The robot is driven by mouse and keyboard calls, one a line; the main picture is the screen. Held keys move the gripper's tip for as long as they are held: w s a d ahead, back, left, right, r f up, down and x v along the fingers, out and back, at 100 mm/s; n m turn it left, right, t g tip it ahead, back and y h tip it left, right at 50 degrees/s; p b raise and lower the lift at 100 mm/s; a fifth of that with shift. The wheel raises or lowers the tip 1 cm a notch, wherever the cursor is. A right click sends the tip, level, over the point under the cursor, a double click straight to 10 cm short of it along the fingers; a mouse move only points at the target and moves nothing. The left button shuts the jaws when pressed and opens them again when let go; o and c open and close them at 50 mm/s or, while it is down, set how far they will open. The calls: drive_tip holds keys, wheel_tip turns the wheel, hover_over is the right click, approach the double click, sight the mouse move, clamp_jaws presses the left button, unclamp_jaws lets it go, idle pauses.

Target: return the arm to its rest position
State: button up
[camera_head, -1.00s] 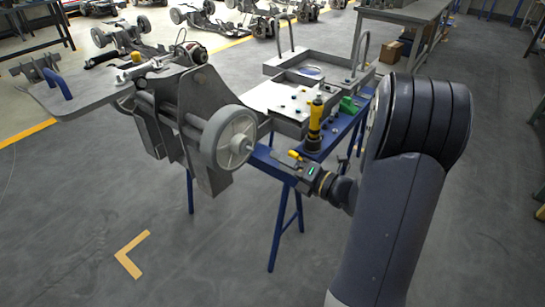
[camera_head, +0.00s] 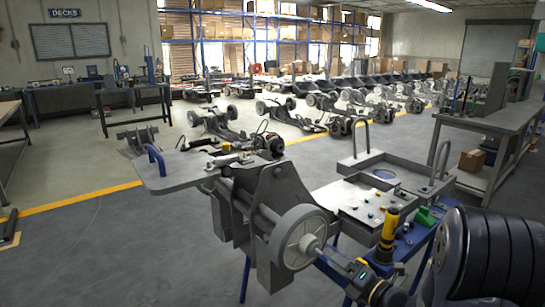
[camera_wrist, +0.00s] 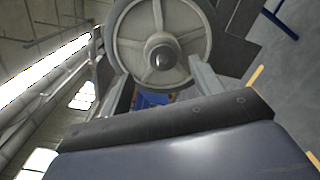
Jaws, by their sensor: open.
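My gripper (camera_head: 322,252) is at the lower right of the head view, just right of a grey spoked wheel (camera_head: 300,237) on a metal chassis frame (camera_head: 260,205). In the wrist view the two fingers of my gripper (camera_wrist: 163,80) stand apart, with nothing between them. The same wheel (camera_wrist: 190,30) and its hub lie beyond the fingertips there. I cannot tell whether a finger touches the wheel. My dark arm fills the lower right corner of the head view.
A blue stand (camera_head: 335,283) carries a grey tray (camera_head: 350,203), a yellow and black tool (camera_head: 389,232) and a green part (camera_head: 426,217) close to my arm. A workbench (camera_head: 480,125) stands at the right.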

drive_tip(key=x, duration=0.4)
drive_tip(key=shift+w+a, duration=0.1)
drive_tip(key=shift+w, duration=0.05)
idle(0.4)
drive_tip(key=v, duration=1)
drive_tip(key=x, duration=1)
drive_tip(key=b+v, duration=0.1)
drive_tip(key=v, duration=0.2)
drive_tip(key=shift+s, duration=0.35)
